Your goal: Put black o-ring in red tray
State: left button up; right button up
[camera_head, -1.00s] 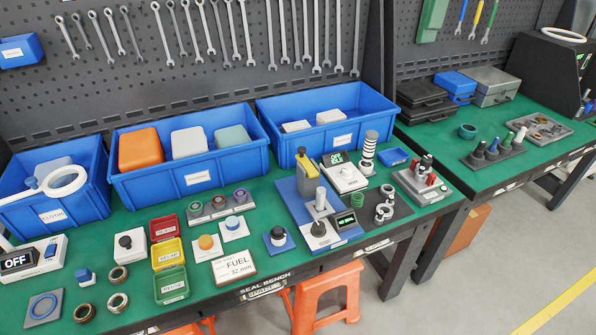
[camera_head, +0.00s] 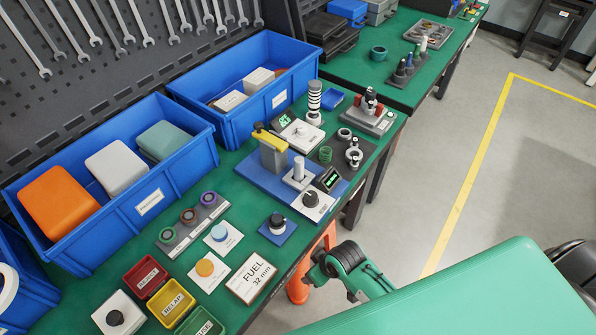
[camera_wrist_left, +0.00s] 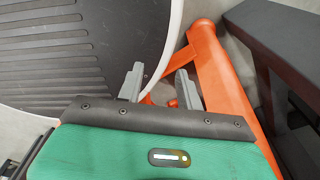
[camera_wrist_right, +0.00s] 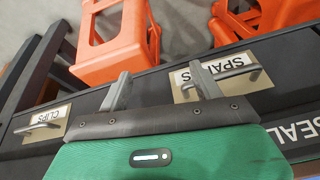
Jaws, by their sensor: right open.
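The red tray (camera_head: 145,275) stands at the lower left of the head view, in a row with a yellow tray (camera_head: 171,302) and a green tray (camera_head: 200,322). Its label is hard to read, and I see no ring in it. I cannot pick out a black o-ring with certainty. A grey rack (camera_head: 192,222) holds rings that look green, red and purple. My left gripper (camera_wrist_left: 160,75) is open and empty, low beside an orange stool. My right gripper (camera_wrist_right: 160,73) is open and empty, in front of the bench drawers.
Blue bins (camera_head: 110,180) line the bench's back. A press-like fixture (camera_head: 275,155), a striped post (camera_head: 314,98) and a FUEL card (camera_head: 251,277) stand on the green top. My green right arm covers the lower right. Drawer handles (camera_wrist_right: 226,75) and orange stools (camera_wrist_right: 115,40) are close to the right gripper.

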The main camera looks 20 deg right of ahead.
notch_tip(320, 180, up, 13)
jog(key=a+n+y, duration=0.1)
jog(key=a+n, duration=0.1)
jog(key=a, duration=0.1)
notch_tip(320, 180, up, 12)
jog(key=n+g+y, duration=0.2)
jog(key=n+g, duration=0.1)
jog(key=n, duration=0.9)
send_over(278, 217)
jog(key=s+d, duration=0.1)
jog(key=s, duration=0.2)
jog(key=w+d+r+n+g, duration=0.1)
jog(key=w+d+r, duration=0.3)
jog(key=d, duration=0.1)
pick_arm(q)
jog(key=r+p, duration=0.2)
jog(key=a+r+p, duration=0.1)
jog(key=shift+w+r, duration=0.1)
jog(key=shift+w, duration=0.2)
pick_arm(e)
jog(key=shift+h, duration=0.4)
jog(key=x, duration=1.3)
jog(key=shift+s+a+f, duration=0.2)
jog(key=shift+s+a, duration=0.05)
jog(key=shift+s, duration=0.05)
jog(key=shift+r, duration=0.1)
jog(key=c, duration=1.1)
